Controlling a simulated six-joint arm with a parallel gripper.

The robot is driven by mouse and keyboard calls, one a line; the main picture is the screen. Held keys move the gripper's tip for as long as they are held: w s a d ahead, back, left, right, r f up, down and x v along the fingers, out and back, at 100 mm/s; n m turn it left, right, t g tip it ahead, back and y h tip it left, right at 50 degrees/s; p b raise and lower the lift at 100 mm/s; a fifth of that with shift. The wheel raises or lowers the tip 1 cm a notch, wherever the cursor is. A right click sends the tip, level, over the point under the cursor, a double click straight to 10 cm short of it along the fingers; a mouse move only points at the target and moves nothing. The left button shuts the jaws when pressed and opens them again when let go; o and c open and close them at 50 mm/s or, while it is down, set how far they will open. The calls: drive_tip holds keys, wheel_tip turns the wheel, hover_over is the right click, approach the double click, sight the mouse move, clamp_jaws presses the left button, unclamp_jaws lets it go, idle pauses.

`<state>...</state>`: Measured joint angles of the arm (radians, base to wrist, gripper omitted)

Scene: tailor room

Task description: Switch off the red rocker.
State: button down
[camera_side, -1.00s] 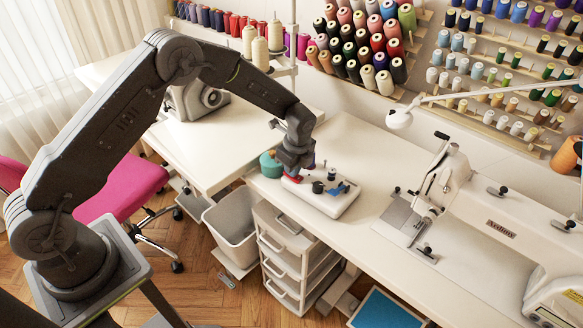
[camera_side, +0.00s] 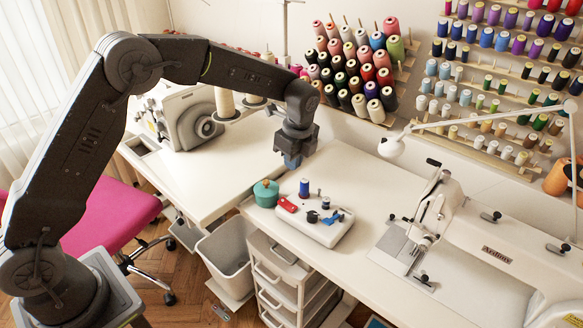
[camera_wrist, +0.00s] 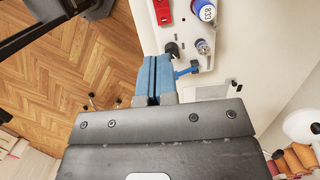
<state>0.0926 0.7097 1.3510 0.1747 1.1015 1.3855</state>
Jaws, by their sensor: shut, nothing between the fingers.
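The red rocker (camera_side: 288,205) sits at the left end of a white control box (camera_side: 318,236) on the table. It also shows at the top edge of the wrist view (camera_wrist: 162,12), partly cut off. I cannot tell which side of it is pressed down. My gripper (camera_side: 292,164) is above and behind the box, apart from the rocker, pointing down. In the wrist view its blue fingers (camera_wrist: 153,78) are shut together with nothing between them.
The box also carries a blue cylinder (camera_side: 304,188), a black knob (camera_side: 312,217), a small round control (camera_side: 326,203) and a blue lever (camera_side: 334,217). A teal pot (camera_side: 266,194) stands close to its left. A sewing machine (camera_side: 490,240) stands to the right.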

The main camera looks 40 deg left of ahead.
drive_tip(key=shift+a, duration=0.1)
drive_tip(key=h, duration=0.4)
hover_over(284, 202)
drive_tip(key=a, duration=0.2)
drive_tip(key=shift+s+r, duration=0.15)
drive_tip(key=shift+r, duration=0.15)
drive_tip(key=f, duration=0.4)
drive_tip(key=d+f, duration=0.1)
drive_tip(key=f, duration=0.7)
drive_tip(key=shift+d+f, duration=0.25)
drive_tip(key=shift+d, duration=0.15)
drive_tip(key=shift+a+f, duration=0.15)
drive_tip(key=shift+f, duration=0.5)
drive_tip(key=shift+f, duration=0.1)
